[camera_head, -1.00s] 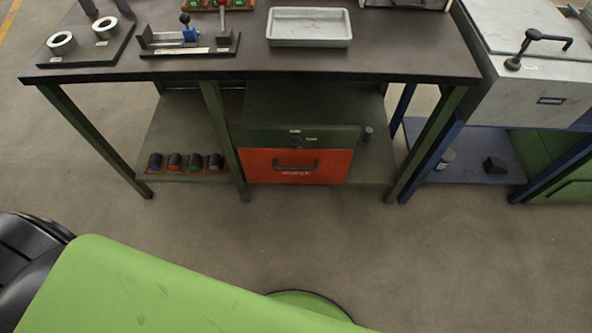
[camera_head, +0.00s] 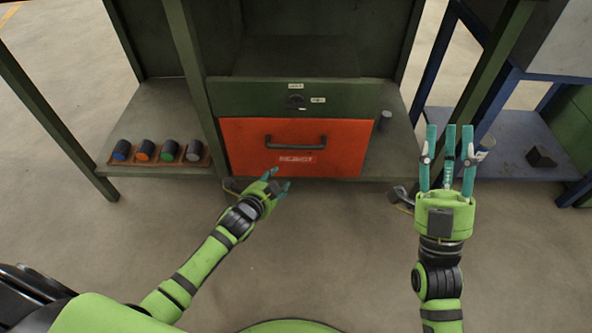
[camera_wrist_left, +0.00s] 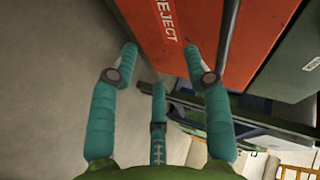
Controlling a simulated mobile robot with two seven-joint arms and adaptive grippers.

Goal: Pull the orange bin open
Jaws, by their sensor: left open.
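The orange bin (camera_head: 240,150) is a drawer-like front under the workbench, below a dark green panel. It has a black bar handle (camera_head: 295,141) and a label that reads REJECT in the left wrist view. The bin looks shut. My left gripper (camera_head: 276,184) is open and empty, in front of and just below the bin's lower edge. In the left wrist view its teal fingers (camera_wrist_left: 165,65) are spread, with the orange front (camera_wrist_left: 190,35) ahead and above. My right gripper (camera_head: 449,150) is open and empty, pointing away from me, to the right of the bin.
A dark green panel (camera_head: 240,97) with a knob lies above the bin. Several coloured cylinders (camera_head: 158,151) sit in a rack on the left lower shelf. A small grey cylinder (camera_head: 385,120) stands right of the bin. Bench legs flank it. The floor in front is clear.

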